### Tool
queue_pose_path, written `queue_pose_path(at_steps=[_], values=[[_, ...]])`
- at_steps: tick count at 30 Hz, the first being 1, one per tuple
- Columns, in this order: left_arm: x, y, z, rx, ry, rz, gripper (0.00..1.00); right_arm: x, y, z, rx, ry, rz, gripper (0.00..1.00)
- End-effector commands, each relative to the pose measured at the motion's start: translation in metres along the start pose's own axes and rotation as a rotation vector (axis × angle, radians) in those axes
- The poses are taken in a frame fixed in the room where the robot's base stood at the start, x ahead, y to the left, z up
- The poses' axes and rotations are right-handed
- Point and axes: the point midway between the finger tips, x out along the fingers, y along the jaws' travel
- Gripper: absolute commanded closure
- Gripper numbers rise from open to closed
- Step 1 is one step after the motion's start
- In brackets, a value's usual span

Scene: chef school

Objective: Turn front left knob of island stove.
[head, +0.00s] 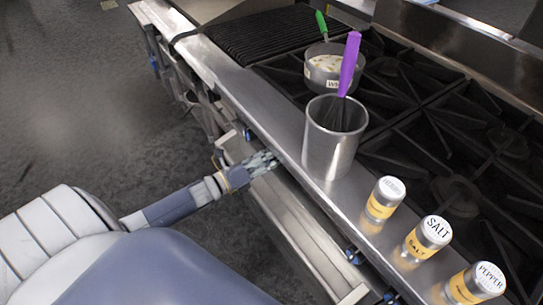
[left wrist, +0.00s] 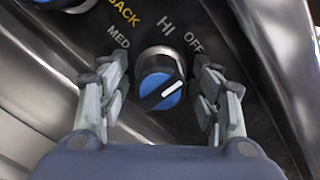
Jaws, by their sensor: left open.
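A blue-faced stove knob (left wrist: 160,88) with a black rim sits between the fingers of my left gripper (left wrist: 160,70) in the left wrist view. Its white mark points right and slightly up. The labels MED, HI and OFF are printed around it. The gripper is open, with one finger on each side of the knob; I cannot tell if either touches it. In the head view my left gripper (head: 262,163) is at the front face of the stove (head: 255,88), and the knob there is hidden. My right gripper is in neither view.
Another knob (left wrist: 70,3) is at the top left of the wrist view. On the stove's front ledge stand a metal container (head: 328,155) with a purple-handled whisk (head: 350,60) and several shakers, including salt (head: 428,238). A bowl (head: 325,68) stands behind. The floor at left is clear.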

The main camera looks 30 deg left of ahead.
Motion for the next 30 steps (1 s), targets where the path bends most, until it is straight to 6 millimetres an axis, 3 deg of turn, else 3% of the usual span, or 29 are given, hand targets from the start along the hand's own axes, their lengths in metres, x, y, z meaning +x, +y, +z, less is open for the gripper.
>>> queue_pose_path(at_steps=[8,14,30], values=[[0.0014,0.0,0.0002,0.0,-0.001,0.0,0.42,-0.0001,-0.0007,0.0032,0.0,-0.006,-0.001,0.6],[0.0013,0.0,0.0002,-0.001,-0.001,0.0,0.86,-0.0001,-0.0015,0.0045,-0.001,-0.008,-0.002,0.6],[0.0012,-0.0002,0.0007,-0.113,-0.001,0.001,0.86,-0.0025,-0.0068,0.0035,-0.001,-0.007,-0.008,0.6]])
